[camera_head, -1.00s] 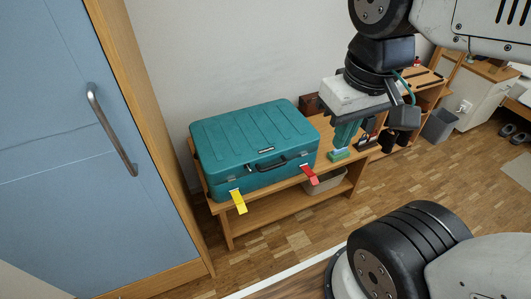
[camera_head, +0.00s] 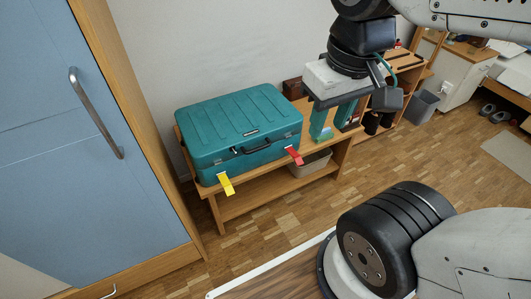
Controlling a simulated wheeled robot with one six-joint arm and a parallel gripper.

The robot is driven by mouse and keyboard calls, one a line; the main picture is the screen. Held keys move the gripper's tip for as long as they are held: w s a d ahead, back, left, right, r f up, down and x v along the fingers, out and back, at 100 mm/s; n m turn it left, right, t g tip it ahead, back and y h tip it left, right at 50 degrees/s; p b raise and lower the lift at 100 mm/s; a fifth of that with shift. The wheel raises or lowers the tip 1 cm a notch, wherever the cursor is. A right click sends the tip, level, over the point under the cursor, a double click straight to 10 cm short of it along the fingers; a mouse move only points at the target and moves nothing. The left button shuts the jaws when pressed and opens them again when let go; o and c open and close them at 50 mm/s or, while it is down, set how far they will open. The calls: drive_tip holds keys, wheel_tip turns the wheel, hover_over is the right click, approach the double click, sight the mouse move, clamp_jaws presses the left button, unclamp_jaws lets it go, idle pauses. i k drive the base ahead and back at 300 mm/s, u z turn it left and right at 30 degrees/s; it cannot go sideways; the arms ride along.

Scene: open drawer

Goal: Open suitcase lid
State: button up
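A teal suitcase (camera_head: 240,130) lies flat on a wooden bench, with its ribbed lid (camera_head: 235,115) shut. A dark handle (camera_head: 258,148) sits on its front side. A yellow tab (camera_head: 226,184) hangs at the front left and a red tab (camera_head: 294,155) at the front right. My gripper (camera_head: 334,130) points down in the air to the right of the suitcase, apart from it. Its two green fingers are spread with a gap between them, and nothing shows held there.
The wooden bench (camera_head: 270,192) has a lower shelf and a pale bin (camera_head: 311,163) beneath. A blue cabinet door (camera_head: 50,150) with a metal handle stands close on the left. Small items and shelves stand behind my gripper. The parquet floor (camera_head: 265,240) in front is clear.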

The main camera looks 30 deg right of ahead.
sight(215, 131)
drive_tip(key=k, duration=0.35)
drive_tip(key=z, duration=0.9)
drive_tip(key=i, duration=0.65)
drive_tip(key=u, duration=0.9)
